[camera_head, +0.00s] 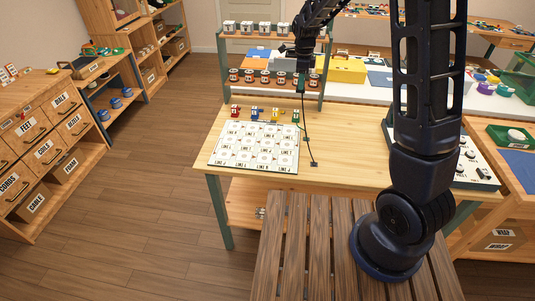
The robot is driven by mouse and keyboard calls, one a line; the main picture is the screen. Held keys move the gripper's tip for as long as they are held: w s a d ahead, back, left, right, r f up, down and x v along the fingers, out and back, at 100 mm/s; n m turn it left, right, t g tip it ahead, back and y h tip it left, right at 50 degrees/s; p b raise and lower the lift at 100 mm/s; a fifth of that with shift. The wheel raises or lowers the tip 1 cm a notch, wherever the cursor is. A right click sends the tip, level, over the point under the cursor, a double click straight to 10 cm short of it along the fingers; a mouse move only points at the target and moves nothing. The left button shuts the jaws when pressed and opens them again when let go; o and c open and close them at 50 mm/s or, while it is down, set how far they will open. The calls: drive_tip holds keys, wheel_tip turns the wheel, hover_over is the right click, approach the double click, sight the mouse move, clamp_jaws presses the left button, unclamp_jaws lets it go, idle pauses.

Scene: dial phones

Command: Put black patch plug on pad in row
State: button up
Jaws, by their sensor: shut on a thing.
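My gripper (302,76) hangs above the back of the wooden table, in front of the shelf rack. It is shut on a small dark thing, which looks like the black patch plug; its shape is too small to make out. A thin dark cord (305,125) runs down from it to a small black piece (314,164) on the table, right of the pad. The white pad (232,158) has a grid of labelled cells with round marks. A red plug (235,112), a blue plug (254,114), a yellow plug (275,115) and a dark green plug (295,116) stand along its back edge.
A rack (325,70) behind the table holds white blocks above and brown jars below. A control panel (472,165) stands at the right, partly behind my arm. The tabletop (350,150) right of the pad is mostly clear. A drawer cabinet (45,140) stands at left.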

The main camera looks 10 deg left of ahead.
drive_tip(key=s+a, duration=0.6)
drive_tip(key=s, duration=0.4)
drive_tip(key=s+a, duration=0.6)
drive_tip(key=s, duration=0.5)
wheel_tip(320, 180, down, 20)
drive_tip(key=shift+w+r, duration=0.15)
drive_tip(key=shift+r, duration=0.1)
drive_tip(key=shift+f, duration=0.1)
drive_tip(key=o, duration=1)
